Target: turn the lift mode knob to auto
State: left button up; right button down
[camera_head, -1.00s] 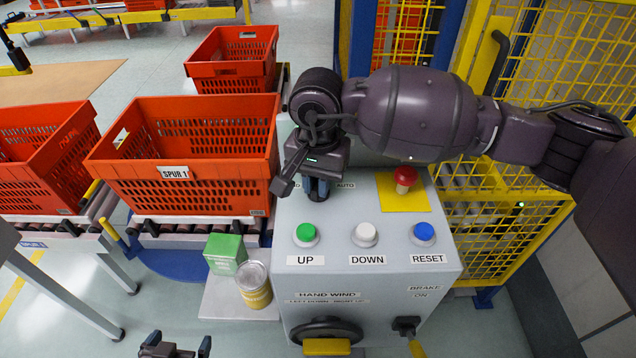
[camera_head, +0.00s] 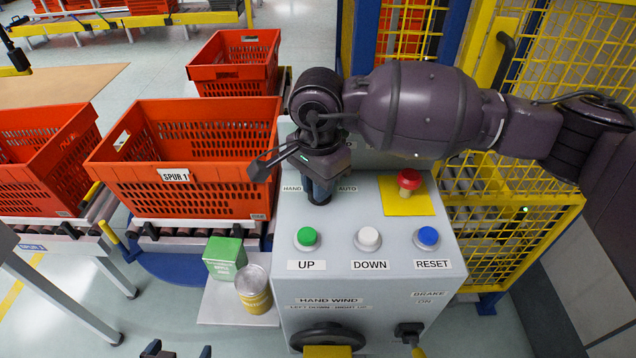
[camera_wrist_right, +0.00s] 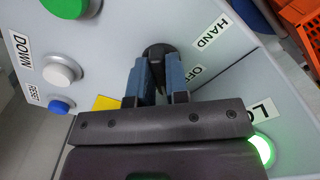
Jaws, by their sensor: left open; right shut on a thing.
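The lift mode knob (camera_wrist_right: 157,50) is black and round, on the sloped top of the grey control box (camera_head: 300,235). My right gripper (camera_wrist_right: 158,72) is shut on the knob, one blue finger on each side. In the head view my right gripper (camera_head: 319,192) points down at the box and mostly hides the knob. The HAND label (camera_wrist_right: 212,32) and OFF label (camera_wrist_right: 196,72) show in the wrist view. The AUTO label (camera_head: 347,189) is right of the gripper in the head view. The knob's pointer cannot be made out. My left gripper (camera_head: 178,351) is open and empty at the bottom edge.
Green (camera_head: 307,237), white (camera_head: 368,239) and blue (camera_head: 428,237) buttons sit in front of the knob. A red stop button (camera_head: 409,180) is to its right. An orange tote (camera_head: 200,203) stands close at left. A yellow mesh fence (camera_head: 530,215) is at right.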

jog(key=c, duration=1.2)
grip_release()
jog(key=shift+o, duration=0.4)
jog(key=shift+r, duration=0.1)
jog(key=shift+r, duration=0.25)
notch_tip(320, 180, up, 9)
jog(key=shift+r, duration=0.6)
